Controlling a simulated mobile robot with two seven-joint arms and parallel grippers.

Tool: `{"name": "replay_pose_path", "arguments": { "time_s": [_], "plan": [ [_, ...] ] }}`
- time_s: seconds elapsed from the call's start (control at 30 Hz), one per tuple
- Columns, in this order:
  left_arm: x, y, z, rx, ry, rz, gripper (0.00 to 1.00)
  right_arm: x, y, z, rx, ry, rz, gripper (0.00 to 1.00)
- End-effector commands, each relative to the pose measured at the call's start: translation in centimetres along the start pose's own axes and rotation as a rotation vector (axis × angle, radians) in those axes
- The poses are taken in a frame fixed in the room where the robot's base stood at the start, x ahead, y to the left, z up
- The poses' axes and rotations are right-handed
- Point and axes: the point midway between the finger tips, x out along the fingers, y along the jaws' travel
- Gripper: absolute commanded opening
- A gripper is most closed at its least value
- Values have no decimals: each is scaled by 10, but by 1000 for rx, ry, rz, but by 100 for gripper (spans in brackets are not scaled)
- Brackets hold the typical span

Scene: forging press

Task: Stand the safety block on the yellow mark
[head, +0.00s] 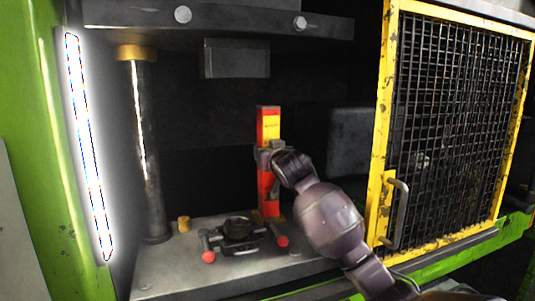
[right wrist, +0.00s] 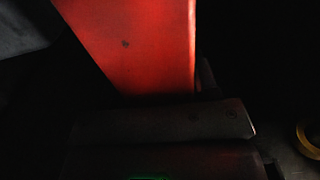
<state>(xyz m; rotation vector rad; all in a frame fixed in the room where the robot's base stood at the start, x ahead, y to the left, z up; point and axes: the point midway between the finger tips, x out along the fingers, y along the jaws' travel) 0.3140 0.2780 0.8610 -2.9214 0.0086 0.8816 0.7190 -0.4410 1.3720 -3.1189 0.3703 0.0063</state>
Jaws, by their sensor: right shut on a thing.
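The safety block (head: 268,190) is a tall red bar with a yellow label on its upper part. It is upright in the head view, its lower end close to the press bed; I cannot tell if it touches. My right gripper (head: 267,158) is shut around the middle of the block. The red block (right wrist: 140,45) fills the top of the right wrist view, above the dark gripper parts. The yellow mark is not clearly visible; a small dull yellow patch shows near the block's foot, partly hidden. My left gripper is not in view.
A dark die with red-knobbed handles (head: 240,233) sits on the grey bed (head: 165,275) left of the block. A small brass cylinder (head: 184,224) and a steel column (head: 146,150) stand farther left. The upper ram (head: 236,58) hangs above. A yellow-framed mesh guard (head: 455,130) is at right.

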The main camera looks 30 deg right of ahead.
Motion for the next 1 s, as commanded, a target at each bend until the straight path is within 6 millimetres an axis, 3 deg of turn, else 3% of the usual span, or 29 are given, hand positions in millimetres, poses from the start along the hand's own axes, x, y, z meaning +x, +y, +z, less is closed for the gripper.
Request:
{"name": "replay_pose_path", "arguments": {
  "time_s": [0.43, 0.47, 0.6, 1.0],
  "plan": [
    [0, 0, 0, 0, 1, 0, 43, -2, 0, 2, 0, 10, -1, 0],
    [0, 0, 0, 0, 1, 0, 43, -1, 0, 5, 0, 3, -1, 60],
    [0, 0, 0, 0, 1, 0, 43, -1, 0, 5, 0, 2, 0, 81],
    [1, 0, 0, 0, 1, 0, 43, -5, 0, 2, 0, 3, -1, 81]
  ]
}}
